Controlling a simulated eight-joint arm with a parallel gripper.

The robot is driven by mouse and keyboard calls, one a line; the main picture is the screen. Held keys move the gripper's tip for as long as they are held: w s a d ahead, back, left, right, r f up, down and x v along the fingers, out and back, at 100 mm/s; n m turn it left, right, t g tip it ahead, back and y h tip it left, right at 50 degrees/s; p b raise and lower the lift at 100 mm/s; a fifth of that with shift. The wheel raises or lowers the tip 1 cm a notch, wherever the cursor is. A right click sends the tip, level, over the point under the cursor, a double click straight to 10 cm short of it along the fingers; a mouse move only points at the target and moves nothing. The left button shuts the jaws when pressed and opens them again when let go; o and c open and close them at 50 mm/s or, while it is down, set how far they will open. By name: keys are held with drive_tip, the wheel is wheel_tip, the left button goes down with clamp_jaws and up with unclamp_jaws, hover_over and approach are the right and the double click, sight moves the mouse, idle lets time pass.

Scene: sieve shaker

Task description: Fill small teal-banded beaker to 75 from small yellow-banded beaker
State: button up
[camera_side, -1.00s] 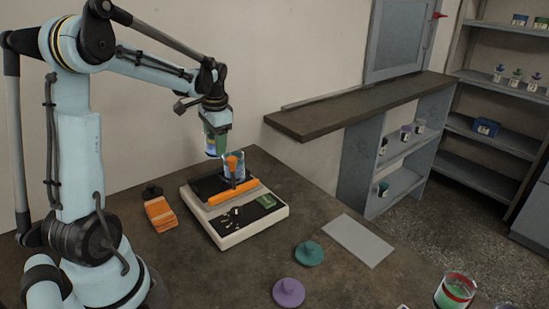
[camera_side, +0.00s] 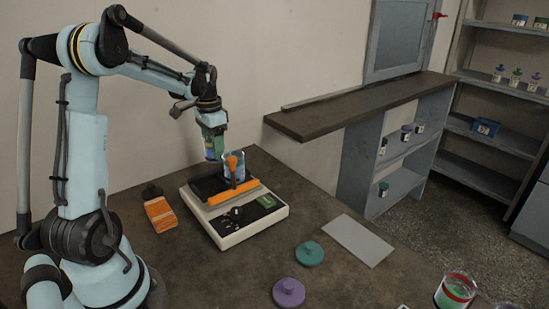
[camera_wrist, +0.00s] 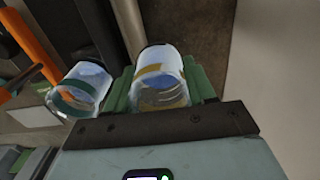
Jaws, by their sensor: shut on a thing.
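My gripper (camera_side: 213,143) is shut on the small yellow-banded beaker (camera_wrist: 160,82), which sits between the green jaws in the wrist view. The beaker holds clear bluish contents, and in the side view it is mostly hidden by the gripper. I cannot tell the liquid levels exactly.
The sieve shaker (camera_side: 244,228) has an orange clamp bar (camera_side: 233,192). A teal lid (camera_side: 309,253), a purple lid (camera_side: 288,292), a grey plate (camera_side: 358,240) and a red-banded beaker (camera_side: 455,291) are to the right and front.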

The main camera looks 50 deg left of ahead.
drive_tip(key=shift+w, duration=0.25)
drive_tip(key=shift+r, duration=0.1)
drive_tip(key=shift+d+r+y, duration=0.9)
drive_tip(key=shift+r+y, duration=0.25)
drive_tip(key=shift+y, duration=0.05)
drive_tip(key=d+r+y, duration=0.3)
drive_tip(key=r+y, duration=0.2)
drive_tip(key=shift+d+r+y, duration=0.2)
drive_tip(key=shift+d+y, duration=0.2)
drive_tip(key=shift+d+f+y, duration=0.2)
drive_tip(key=shift+f+y, duration=0.1)
drive_tip(key=shift+y, duration=0.2)
idle(0.5)
drive_tip(key=shift+w+r+y, duration=0.1)
drive_tip(key=shift+r+y, duration=0.2)
drive_tip(key=shift+y, duration=0.5)
idle(1.7)
